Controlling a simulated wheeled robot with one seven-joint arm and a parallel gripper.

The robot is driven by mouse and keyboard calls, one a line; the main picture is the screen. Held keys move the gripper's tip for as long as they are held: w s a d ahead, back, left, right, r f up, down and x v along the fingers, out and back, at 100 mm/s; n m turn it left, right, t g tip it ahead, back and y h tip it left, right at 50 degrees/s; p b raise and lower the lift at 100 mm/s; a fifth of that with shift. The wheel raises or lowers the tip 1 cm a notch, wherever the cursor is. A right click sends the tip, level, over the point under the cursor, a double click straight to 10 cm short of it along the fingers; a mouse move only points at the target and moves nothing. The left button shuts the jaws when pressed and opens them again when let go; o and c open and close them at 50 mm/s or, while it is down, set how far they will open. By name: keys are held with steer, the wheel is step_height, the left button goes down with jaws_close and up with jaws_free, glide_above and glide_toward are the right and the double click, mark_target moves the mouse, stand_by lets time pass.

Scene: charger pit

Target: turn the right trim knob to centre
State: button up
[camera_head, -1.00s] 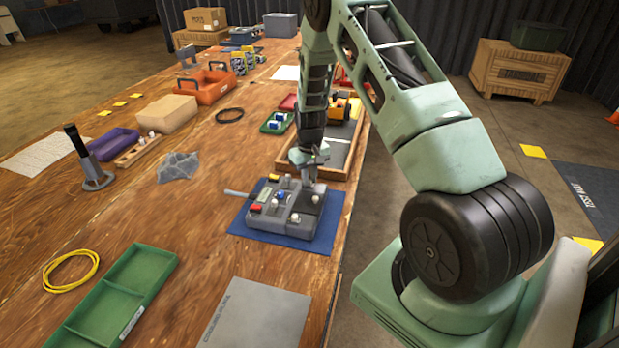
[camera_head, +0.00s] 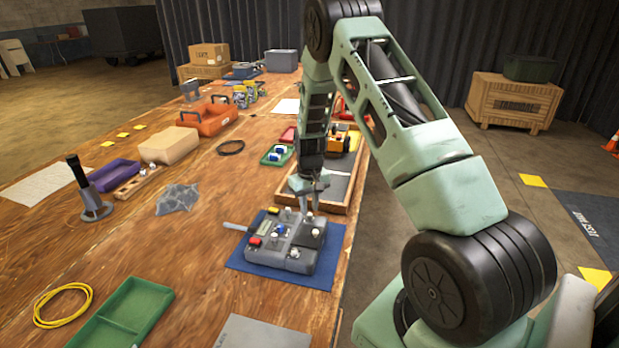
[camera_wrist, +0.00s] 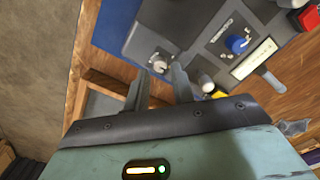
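A grey control box (camera_head: 278,262) sits on a blue mat (camera_head: 327,258) near the table's right edge. It carries a red button (camera_head: 255,241), a blue knob (camera_head: 279,229) and several pale knobs. The pale knob at its right (camera_head: 315,232) seems to be the right trim knob. It also shows in the wrist view (camera_wrist: 159,65), just beyond my fingertips. My gripper (camera_head: 311,211) points down over the box's far right part. In the wrist view, its two fingers (camera_wrist: 156,79) are apart with nothing between them. Whether a finger touches the knob, and the knob's exact setting, I cannot tell.
Another pale knob (camera_wrist: 206,84) stands close by the right-hand finger in the wrist view. A wooden tray (camera_head: 348,203) lies just behind the box. A grey lever (camera_head: 237,227) sticks out at the box's left.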

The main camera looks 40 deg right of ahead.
mark_target(309, 214)
step_height(309, 214, up, 15)
steer(key=b, duration=0.1)
steer(key=shift+r, duration=0.15)
stand_by(0.5)
steer(key=s+a+r+n, duration=0.2)
steer(key=s+a, duration=0.1)
steer(key=a, duration=0.7)
steer(key=s+a+r+n+y, duration=0.1)
steer(key=s+a+n, duration=0.15)
steer(key=a, duration=0.65)
steer(key=s+a+r+n, duration=0.15)
steer(key=s+a, duration=0.25)
steer(key=a, duration=0.6)
steer(key=s+a+n, duration=0.2)
steer(key=s+a, duration=0.2)
steer(key=s, duration=0.6)
steer(key=s+a+n, duration=0.2)
steer(key=s+a, duration=0.3)
steer(key=s, duration=0.5)
steer(key=shift+a, duration=0.3)
steer(key=shift+r, duration=0.1)
